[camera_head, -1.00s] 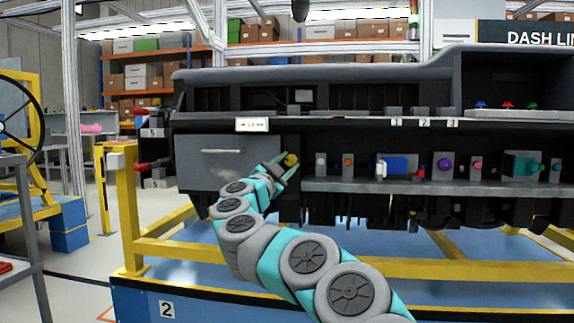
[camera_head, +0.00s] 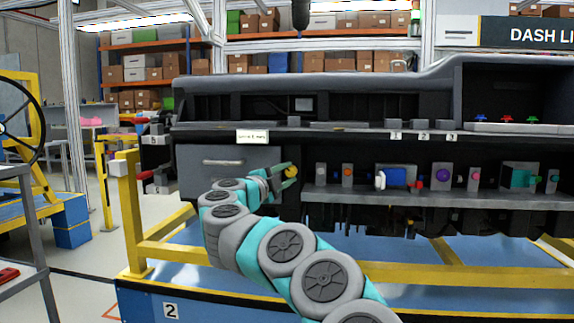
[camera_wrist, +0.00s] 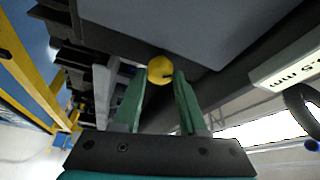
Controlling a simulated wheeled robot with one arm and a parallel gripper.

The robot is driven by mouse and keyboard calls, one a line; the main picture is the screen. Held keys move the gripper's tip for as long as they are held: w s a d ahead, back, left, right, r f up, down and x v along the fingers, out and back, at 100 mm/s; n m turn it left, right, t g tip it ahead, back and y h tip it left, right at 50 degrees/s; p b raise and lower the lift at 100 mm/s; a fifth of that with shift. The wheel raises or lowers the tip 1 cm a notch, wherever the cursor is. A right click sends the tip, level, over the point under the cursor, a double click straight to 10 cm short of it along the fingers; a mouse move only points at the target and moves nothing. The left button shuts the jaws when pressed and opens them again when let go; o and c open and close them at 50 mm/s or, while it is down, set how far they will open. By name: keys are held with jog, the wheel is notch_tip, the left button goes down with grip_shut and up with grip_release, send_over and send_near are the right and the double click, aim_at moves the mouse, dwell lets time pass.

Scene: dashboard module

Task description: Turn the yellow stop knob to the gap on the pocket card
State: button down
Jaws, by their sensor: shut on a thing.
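The yellow stop knob (camera_head: 290,171) sits at the right of the grey drawer front, under the dashboard's long ledge. My gripper (camera_head: 286,174) is at the knob, with its green fingers on either side of it. In the wrist view the yellow knob (camera_wrist: 159,70) lies between the two fingertips (camera_wrist: 160,76), shut on it, and a small dark mark shows on its face. A white card (camera_head: 252,136) with small print is on the ledge edge above the drawer.
The grey drawer front (camera_head: 222,176) with a handle is left of the knob. A yellow frame rail (camera_head: 440,268) runs below.

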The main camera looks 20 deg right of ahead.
jog(key=m+p, duration=0.1)
jog(key=m+y+p, duration=0.1)
jog(key=m+g+p, duration=0.1)
jog(key=m, duration=0.1)
jog(key=shift+r+y, duration=0.3)
jog(key=shift+m+y+p, duration=0.8)
jog(key=shift+m+y, duration=0.1)
jog(key=shift+m, duration=0.8)
jog(key=c, duration=0.7)
grip_release()
jog(key=shift+c, duration=0.2)
